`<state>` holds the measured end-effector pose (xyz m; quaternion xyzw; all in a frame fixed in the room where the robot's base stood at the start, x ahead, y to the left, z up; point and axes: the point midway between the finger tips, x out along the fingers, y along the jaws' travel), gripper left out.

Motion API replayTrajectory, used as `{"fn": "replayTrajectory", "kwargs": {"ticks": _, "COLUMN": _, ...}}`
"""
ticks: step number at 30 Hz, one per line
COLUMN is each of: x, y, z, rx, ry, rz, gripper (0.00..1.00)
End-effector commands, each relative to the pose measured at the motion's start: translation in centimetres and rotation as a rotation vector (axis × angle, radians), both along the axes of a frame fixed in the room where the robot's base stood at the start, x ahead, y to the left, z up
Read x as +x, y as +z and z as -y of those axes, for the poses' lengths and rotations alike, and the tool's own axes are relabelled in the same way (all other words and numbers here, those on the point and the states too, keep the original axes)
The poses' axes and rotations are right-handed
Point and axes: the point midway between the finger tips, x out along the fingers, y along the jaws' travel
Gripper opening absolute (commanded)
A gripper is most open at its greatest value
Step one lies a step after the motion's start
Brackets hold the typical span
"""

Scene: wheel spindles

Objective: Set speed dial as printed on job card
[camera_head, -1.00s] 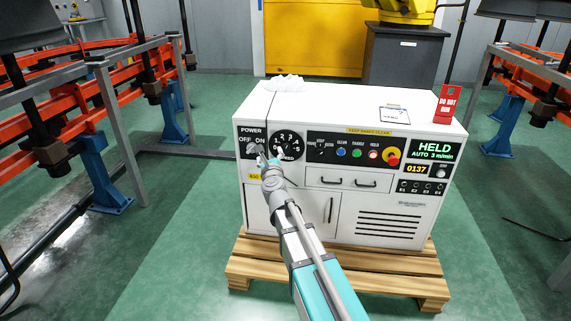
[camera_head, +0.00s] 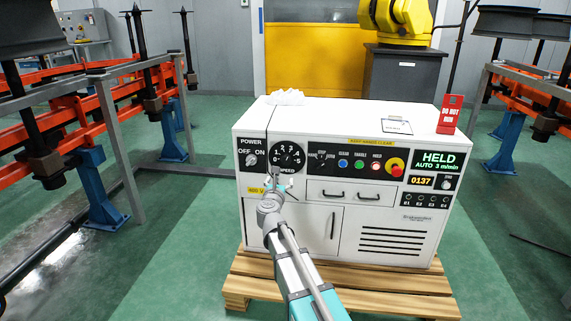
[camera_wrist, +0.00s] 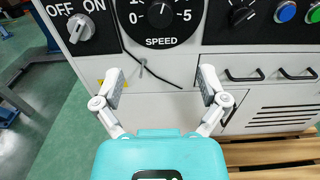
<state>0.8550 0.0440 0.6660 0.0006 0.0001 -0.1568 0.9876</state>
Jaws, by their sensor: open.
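The black speed dial (camera_head: 287,157) sits on the upper left of the white cabinet's front, with numbers up to 5 around it. My gripper (camera_head: 272,186) is open and empty, below the dial. In the wrist view its two fingers (camera_wrist: 160,82) are spread apart below the SPEED label, touching nothing that I can see. A small white card (camera_head: 397,127) lies on the cabinet top; its print is too small to read.
The power switch (camera_head: 250,160) is left of the dial. A dark cord (camera_wrist: 155,72) hangs across the front near the dial. Coloured buttons (camera_head: 359,164) and a red stop knob (camera_head: 395,167) are to the right. The display (camera_head: 439,161) reads HELD, AUTO 3 m/min.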

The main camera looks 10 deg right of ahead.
Motion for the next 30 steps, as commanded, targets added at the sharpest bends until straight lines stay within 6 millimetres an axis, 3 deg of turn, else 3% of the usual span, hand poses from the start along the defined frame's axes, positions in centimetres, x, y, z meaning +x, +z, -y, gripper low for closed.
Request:
{"fn": "replayTrajectory", "kwargs": {"ticks": 8, "x": 2.0, "y": 0.0, "z": 0.6, "rx": -0.001, "ry": 0.000, "rz": 0.000, "gripper": 0.92}}
{"fn": "replayTrajectory", "kwargs": {"ticks": 30, "x": 11.8, "y": 0.0, "z": 3.9, "rx": -0.001, "ry": -0.001, "rz": 0.000, "gripper": 0.92}}
